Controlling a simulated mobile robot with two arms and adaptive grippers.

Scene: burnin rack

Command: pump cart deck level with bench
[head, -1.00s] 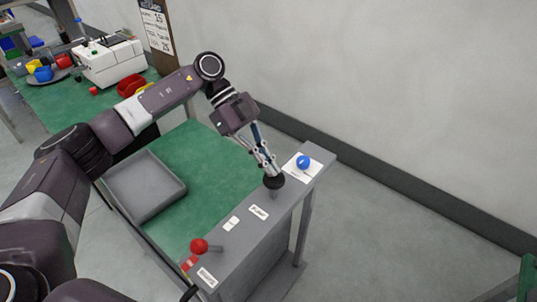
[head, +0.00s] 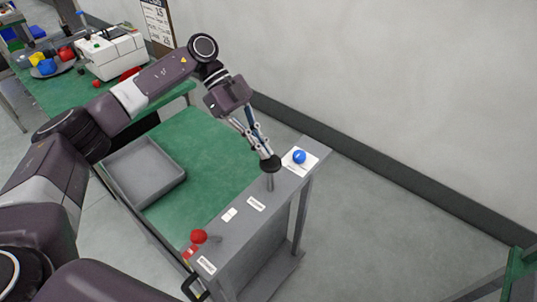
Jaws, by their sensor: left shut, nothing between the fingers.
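The cart's green deck (head: 215,140) carries an empty grey tray (head: 178,188) on its left part. A grey panel (head: 236,240) runs along the deck's right side. A pump handle with a black knob (head: 269,166) stands on this panel on a short grey post. My left gripper (head: 264,153) is shut, pointing down, with its fingertips at the top of the black knob, seemingly touching it. A red-knobbed lever (head: 198,236) is at the near end, a blue knob (head: 299,156) at the far end. The green bench (head: 62,96) is at upper left; relative heights are hard to judge. My right gripper is out of view.
The bench holds a white machine (head: 108,55) and several coloured pieces. A wall (head: 390,70) with a dark skirting runs behind the cart. Floor to the right is clear (head: 385,220), with another green-topped edge (head: 522,268) at lower right.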

